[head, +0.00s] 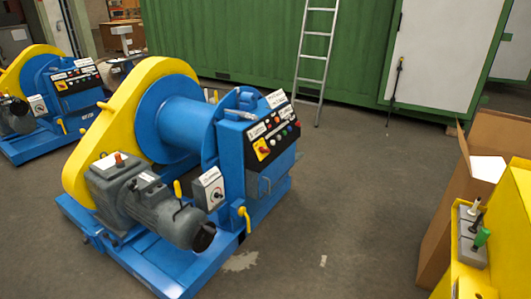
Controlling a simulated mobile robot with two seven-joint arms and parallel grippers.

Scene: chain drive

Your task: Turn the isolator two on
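A blue and yellow chain drive machine (178,120) stands on the floor at centre left. A small pale box with a dark, red-marked rotary knob (212,190) is mounted low on its front. Above it is a sloped control panel (273,133) with several coloured buttons and a red-on-yellow rotary switch (262,149). The labels are too small to read, so I cannot tell which switch is isolator two or its position. A second, similar machine (55,90) stands behind at the left, with its own pale box (38,105). Neither of my grippers is in view.
A yellow unit (512,215) with green, black and white levers stands at the lower right, beside an open cardboard box (448,205). A ladder (316,58) leans on the green container wall (220,35). The floor (335,190) between the machine and box is clear.

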